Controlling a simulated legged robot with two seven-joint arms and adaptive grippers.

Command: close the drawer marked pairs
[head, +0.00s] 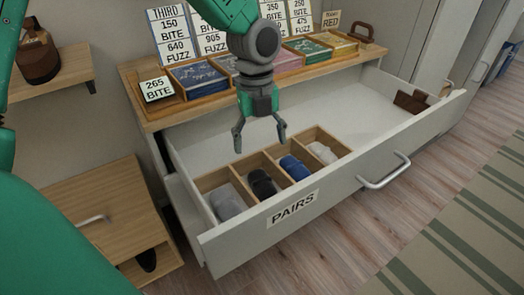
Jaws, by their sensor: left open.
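The white drawer marked PAIRS (232,246) stands pulled far out of the dresser in the head view. Its label (293,208) is on the front panel, left of the metal bar handle (385,171). A wooden divider box (317,180) in the drawer holds rolled socks in its compartments: grey (228,203), black (262,184), blue (295,168) and pale (322,152). My left gripper (260,146) is open and empty, pointing down above the drawer behind the divider box. It is apart from the handle. My right gripper is not in view.
The wooden dresser top (150,122) carries a tray of coloured packets and several number cards (157,89). A brown item (411,101) lies in the drawer's right end. A wooden cabinet (105,212) stands at left. Floor (340,235) in front is clear beside a striped rug (465,235).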

